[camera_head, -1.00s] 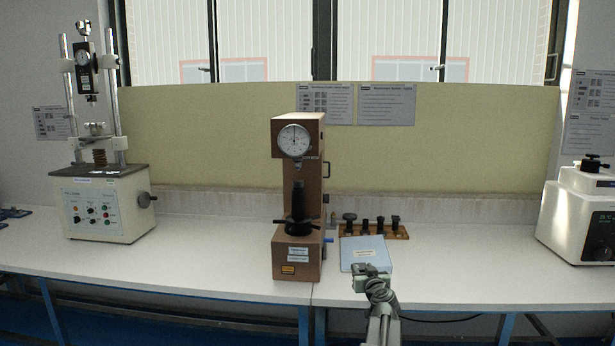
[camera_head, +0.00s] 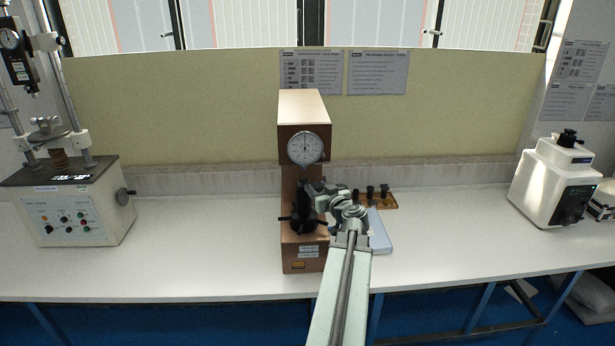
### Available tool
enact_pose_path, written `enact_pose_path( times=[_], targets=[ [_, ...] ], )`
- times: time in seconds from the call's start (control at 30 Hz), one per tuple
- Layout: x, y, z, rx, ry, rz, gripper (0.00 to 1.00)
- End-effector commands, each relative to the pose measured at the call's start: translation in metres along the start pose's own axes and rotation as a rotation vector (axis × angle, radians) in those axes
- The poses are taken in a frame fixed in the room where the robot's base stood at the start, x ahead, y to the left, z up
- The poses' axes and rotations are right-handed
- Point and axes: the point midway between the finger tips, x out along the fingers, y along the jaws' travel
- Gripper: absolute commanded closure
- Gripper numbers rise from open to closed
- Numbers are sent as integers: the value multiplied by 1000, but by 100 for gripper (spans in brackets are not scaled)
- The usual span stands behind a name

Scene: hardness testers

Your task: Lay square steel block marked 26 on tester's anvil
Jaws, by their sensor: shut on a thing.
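The tester (camera_head: 304,145) is a brown upright case with a round dial at the top, standing at the middle of the bench. Its dark anvil column and handwheel (camera_head: 297,222) show at the front, partly behind my arm. My gripper (camera_head: 317,188) reaches in front of the tester, below the dial and near the top of the column. The gripper is shut, but the block in it is too small and hidden to make out, and its number cannot be read. I cannot tell whether anything touches the anvil.
A pale blue case (camera_head: 379,236) lies right of the tester, partly behind my arm. A wooden stand (camera_head: 388,199) with black-knobbed pieces is behind it. A spring-tester machine (camera_head: 75,205) stands at left, a white machine (camera_head: 553,183) at right.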

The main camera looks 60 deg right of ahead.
Motion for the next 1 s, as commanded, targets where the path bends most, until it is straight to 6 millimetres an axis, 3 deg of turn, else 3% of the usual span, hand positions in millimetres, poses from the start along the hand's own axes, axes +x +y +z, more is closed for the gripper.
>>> enact_pose_path(
  times=[0.27, 1.0],
  targets=[
    [11, 1, 2, 0, 0, 1, 100],
    [94, -1, -1, 0, 0, -2, 100]
  ],
)
